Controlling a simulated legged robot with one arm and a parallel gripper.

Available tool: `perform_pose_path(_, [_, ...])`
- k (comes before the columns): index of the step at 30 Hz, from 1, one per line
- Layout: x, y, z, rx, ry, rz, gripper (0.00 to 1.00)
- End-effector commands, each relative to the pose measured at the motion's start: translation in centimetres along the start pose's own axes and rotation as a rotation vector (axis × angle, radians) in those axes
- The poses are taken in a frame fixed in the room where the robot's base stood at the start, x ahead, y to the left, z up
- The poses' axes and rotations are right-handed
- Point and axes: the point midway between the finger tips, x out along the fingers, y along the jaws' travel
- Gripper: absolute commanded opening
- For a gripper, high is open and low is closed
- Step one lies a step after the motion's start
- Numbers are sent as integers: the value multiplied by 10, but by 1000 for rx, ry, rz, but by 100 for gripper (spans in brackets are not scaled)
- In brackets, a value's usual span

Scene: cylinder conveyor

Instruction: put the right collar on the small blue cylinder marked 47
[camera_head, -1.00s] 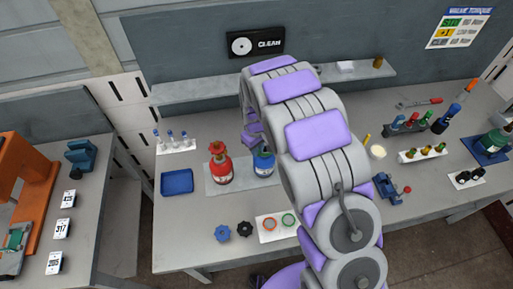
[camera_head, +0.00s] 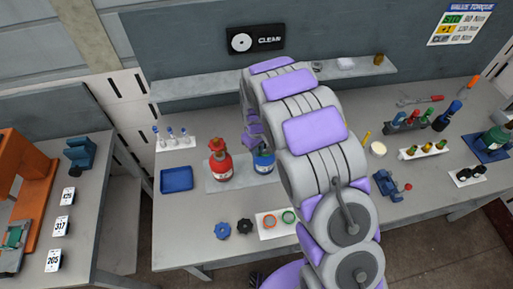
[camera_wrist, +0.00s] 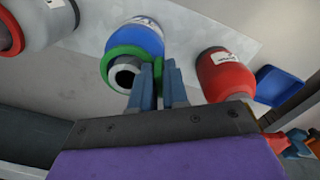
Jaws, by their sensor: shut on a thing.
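The small blue cylinder (camera_wrist: 143,36) stands at the top of the wrist view, with a pale label whose number I cannot read. It also shows beside my arm in the head view (camera_head: 264,163). A green collar (camera_wrist: 114,57) sits at its top, around or just over the grey neck (camera_wrist: 124,76); I cannot tell how fully it is seated. My gripper (camera_wrist: 159,70) is shut on the collar's green edge, its two blue-grey fingers close together. In the head view my arm hides most of the gripper.
A red cylinder (camera_head: 219,163) stands beside the blue one on a grey mat. A grey cylinder with a red part (camera_wrist: 40,22) is on its other side. A white card (camera_head: 264,231) bears an orange ring and a green ring. Two knobs and a blue tray (camera_head: 177,180) lie nearby.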

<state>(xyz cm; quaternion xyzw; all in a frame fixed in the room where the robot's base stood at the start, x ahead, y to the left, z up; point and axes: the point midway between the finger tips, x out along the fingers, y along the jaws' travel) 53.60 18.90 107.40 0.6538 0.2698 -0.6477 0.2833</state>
Motion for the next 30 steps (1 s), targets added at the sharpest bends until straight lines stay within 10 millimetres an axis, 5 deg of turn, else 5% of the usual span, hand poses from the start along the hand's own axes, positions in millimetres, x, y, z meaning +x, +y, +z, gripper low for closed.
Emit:
perform_pose_path(7, [6, 0, 0, 0, 0, 0, 0])
perform_pose_path(8, [6, 0, 0, 0, 0, 0, 17])
perform_pose_path(16, [5, 1, 0, 0, 1, 0, 43])
perform_pose_path(30, [4, 1, 0, 0, 2, 0, 44])
